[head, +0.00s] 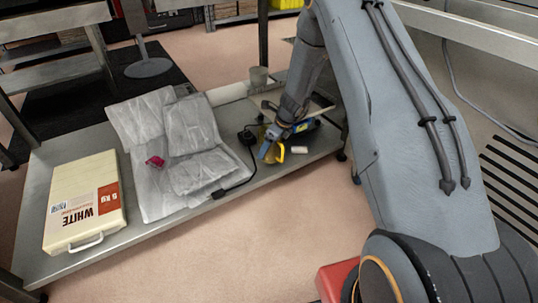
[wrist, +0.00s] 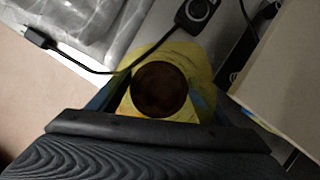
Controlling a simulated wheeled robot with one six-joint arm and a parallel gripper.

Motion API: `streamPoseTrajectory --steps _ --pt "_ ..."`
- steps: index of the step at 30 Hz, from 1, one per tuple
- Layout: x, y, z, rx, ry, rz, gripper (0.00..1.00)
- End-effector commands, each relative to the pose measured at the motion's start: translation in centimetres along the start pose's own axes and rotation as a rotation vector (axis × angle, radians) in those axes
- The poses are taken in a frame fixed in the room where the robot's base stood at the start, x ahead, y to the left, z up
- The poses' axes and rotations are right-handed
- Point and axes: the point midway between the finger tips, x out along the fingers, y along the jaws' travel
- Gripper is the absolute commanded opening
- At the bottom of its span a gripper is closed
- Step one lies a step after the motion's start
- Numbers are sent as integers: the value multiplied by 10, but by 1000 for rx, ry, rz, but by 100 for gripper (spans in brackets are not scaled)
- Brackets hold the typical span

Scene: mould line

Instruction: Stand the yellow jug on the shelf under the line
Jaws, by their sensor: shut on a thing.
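The yellow jug (head: 268,148) is at the right end of the low metal shelf (head: 200,210), mostly hidden behind my gripper (head: 272,142). In the wrist view the yellow jug (wrist: 158,57) shows from above with a round dark opening, between my fingers. My gripper (wrist: 158,108) is shut on it. The jug is at or just above the shelf surface; I cannot tell whether its base touches.
A white box (head: 85,200) lies at the shelf's left end. Crumpled grey sheets (head: 185,150) with a small pink item (head: 155,161) cover the middle. A black cabled device (head: 246,137) is beside the jug. A grey cup (head: 259,78) stands behind.

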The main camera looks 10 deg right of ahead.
Motion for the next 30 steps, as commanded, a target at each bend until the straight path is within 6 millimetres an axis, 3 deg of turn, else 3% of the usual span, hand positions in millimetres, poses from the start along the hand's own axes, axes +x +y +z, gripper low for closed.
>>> streamPoseTrajectory --steps 3,6,17,18,21,30 --pt "22 0 -9 1 1 2 30" --pt "31 0 -12 1 0 1 30" --pt "32 0 -13 0 0 1 30" --pt "33 0 -14 0 1 1 75" --pt "32 0 -14 0 1 1 90" --pt "31 0 -13 0 0 1 90"
